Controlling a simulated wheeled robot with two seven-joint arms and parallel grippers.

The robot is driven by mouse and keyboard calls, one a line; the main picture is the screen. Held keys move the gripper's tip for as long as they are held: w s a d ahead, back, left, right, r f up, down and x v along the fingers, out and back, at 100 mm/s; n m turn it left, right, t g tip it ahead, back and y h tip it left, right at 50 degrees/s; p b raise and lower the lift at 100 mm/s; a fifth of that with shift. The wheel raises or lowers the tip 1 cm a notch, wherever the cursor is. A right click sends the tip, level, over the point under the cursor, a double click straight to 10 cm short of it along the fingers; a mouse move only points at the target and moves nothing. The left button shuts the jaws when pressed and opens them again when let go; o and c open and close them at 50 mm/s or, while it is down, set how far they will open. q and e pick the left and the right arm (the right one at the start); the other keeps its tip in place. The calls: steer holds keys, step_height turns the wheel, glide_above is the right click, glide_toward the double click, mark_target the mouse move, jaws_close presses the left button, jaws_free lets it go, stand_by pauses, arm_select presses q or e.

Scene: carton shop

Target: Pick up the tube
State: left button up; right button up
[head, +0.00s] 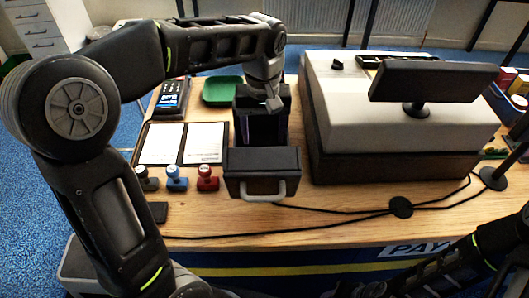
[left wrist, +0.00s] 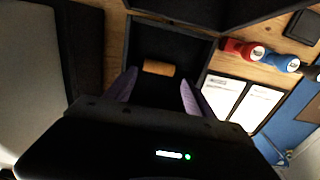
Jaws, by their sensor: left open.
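The tube (left wrist: 158,68) is a small orange-brown cylinder lying in a black open box, seen in the left wrist view. The box (head: 243,137) stands mid-table in the head view, its dark flap with a grey handle (head: 262,172) at the near side. My left gripper (head: 273,103) is over the box from the far side, pointing down. In the left wrist view its fingers (left wrist: 158,80) are open, one to each side of the tube, and hold nothing. In the head view the box walls and flap hide the tube. My right gripper does not show; only its arm shows at bottom right.
Black, blue (head: 177,178) and red (head: 208,177) stamps stand left of the flap. An open folder (head: 203,143), green tray (head: 222,91) and card terminal (head: 171,98) lie behind them. A large cash register (head: 400,120) stands close on the right. Cables cross the front table.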

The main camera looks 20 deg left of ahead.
arm_select(q)
step_height(320, 180, down, 5)
steer(key=shift+w+f+p, duration=0.1)
steer(key=shift+w+p, duration=0.05)
steer(key=shift+p, duration=0.45)
steer(key=shift+c, duration=0.5)
steer(key=c, duration=1)
steer(key=shift+r, duration=0.2)
step_height(320, 180, up, 10)
steer(key=b, duration=0.1)
steer(key=shift+f, duration=0.15)
steer(key=o, duration=0.7)
steer(key=shift+c, duration=1.1)
